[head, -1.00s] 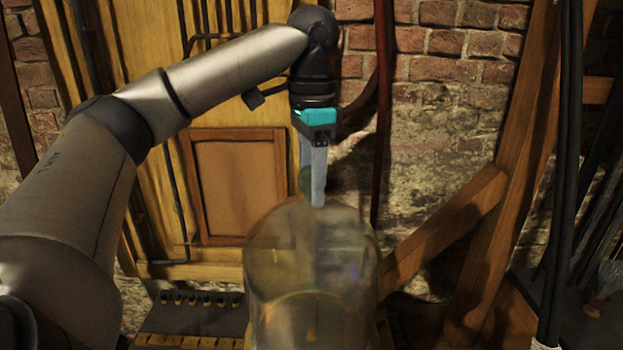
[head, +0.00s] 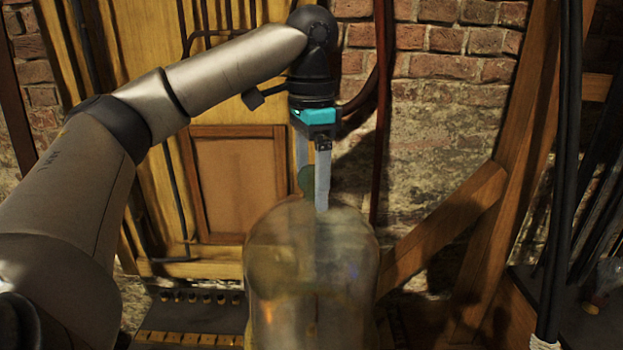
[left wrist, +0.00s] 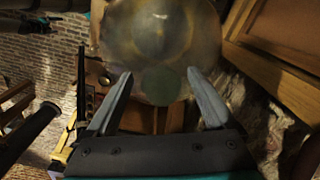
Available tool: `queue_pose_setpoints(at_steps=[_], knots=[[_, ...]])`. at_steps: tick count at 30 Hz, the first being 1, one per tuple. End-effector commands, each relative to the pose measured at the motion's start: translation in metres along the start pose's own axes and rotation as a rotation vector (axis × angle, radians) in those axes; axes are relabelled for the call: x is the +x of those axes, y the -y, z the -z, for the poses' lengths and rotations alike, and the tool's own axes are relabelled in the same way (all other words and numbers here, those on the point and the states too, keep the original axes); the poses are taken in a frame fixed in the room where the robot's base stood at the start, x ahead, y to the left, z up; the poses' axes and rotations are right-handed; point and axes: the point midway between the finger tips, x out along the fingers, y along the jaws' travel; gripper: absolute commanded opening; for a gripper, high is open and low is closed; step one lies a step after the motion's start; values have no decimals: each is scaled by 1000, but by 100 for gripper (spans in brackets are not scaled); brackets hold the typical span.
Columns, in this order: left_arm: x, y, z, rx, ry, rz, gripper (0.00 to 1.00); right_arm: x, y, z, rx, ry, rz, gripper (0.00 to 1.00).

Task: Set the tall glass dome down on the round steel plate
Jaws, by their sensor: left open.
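The tall glass dome (head: 312,275) stands upright in the lower middle of the head view, cloudy and see-through. It also shows at the top of the left wrist view (left wrist: 160,40). A greenish round knob (left wrist: 160,85) shows at its top, between the fingers. My left gripper (head: 312,203) points down over the dome's top. It is open, with a finger on either side of the knob (head: 306,181). The dome's foot is cut off by the lower edge of the head view. I cannot make out the round steel plate. My right gripper is out of view.
A dark bench top with a row of small knobs (head: 200,298) lies left of the dome. A wooden panelled cabinet (head: 238,185) and a brick wall (head: 440,130) stand behind. A slanting wooden brace (head: 445,225) and dark cables (head: 562,180) are on the right.

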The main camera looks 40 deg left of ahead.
Motion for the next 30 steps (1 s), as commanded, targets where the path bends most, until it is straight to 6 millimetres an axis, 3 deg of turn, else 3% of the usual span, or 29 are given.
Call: queue_pose_setpoints(at_steps=[3, 7, 11, 15, 30], knots=[[4, 0, -1, 0, 13, -4, 88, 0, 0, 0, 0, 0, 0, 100], [-4, 0, 0, 0, 9, -2, 88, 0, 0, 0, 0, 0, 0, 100], [-25, 0, 1, 1, 2, -2, 88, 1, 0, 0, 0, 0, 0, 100], [-56, 0, 0, -1, 2, 1, 88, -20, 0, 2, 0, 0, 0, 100], [-98, 0, 0, -1, -1, 1, 88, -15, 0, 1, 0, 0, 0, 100]])
